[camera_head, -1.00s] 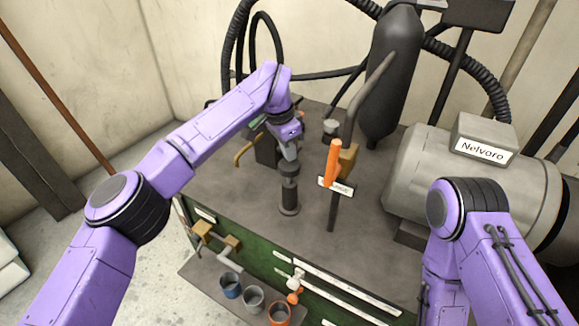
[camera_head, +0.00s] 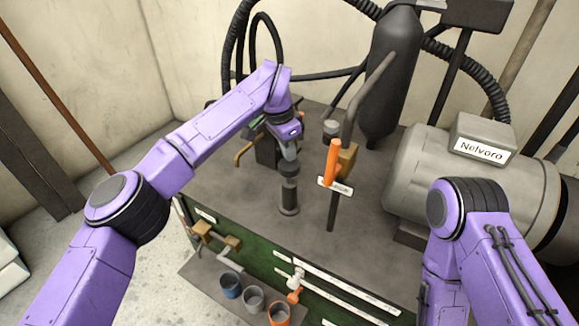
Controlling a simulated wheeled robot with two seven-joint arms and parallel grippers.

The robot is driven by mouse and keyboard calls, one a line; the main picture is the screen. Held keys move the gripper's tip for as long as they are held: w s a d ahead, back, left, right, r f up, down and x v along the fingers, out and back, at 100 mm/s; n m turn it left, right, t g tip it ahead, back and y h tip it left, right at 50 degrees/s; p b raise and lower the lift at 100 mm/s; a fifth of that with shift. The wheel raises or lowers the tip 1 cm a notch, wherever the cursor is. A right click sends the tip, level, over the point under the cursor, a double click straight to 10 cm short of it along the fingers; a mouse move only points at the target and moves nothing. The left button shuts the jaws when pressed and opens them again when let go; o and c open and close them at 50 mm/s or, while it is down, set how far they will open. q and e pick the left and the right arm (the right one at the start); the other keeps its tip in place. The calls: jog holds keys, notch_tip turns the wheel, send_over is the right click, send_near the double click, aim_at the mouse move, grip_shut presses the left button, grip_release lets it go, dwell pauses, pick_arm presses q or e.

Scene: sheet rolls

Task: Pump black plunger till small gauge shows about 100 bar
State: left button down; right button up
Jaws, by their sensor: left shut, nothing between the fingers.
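The black plunger (camera_head: 289,197) stands upright on the grey bench top, left of the orange-handled valve. My left gripper (camera_head: 289,158) is shut and directly above the plunger, its tip at or just over the plunger's top. Whether they touch is hard to tell. A small round gauge-like part (camera_head: 330,129) sits behind and to the right, but its face and reading cannot be made out. My right arm comes in at the lower right, and its gripper is out of the picture.
An orange lever (camera_head: 333,162) on a brass valve stands right of the plunger. A grey motor marked Nelvoro (camera_head: 478,150) and a dark tank (camera_head: 394,75) fill the right and back. Blue, grey and orange cups (camera_head: 253,299) sit on a front ledge.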

aim_at(288, 164)
pick_arm(q)
jog(key=shift+s+a+b+x, duration=0.1)
jog(key=shift+a+b+x, duration=0.05)
jog(key=shift+b+x, duration=0.7)
jog(key=shift+s+a+b+x, duration=0.1)
jog(key=shift+a+b+x, duration=0.05)
jog(key=shift+b+x, duration=0.75)
jog(key=shift+s+a+b+x, duration=0.1)
jog(key=shift+a+b+x, duration=0.1)
jog(key=shift+b+x, duration=0.65)
jog(key=shift+f, duration=0.2)
jog(key=shift+r+p, duration=0.1)
jog(key=shift+p, duration=0.2)
jog(key=p+v, duration=0.2)
jog(key=v, duration=0.1)
jog(key=d+p+v, duration=0.1)
jog(key=v, duration=0.1)
jog(key=shift+w+r, duration=0.2)
jog(key=shift+w, duration=0.05)
jog(key=shift+f, duration=0.1)
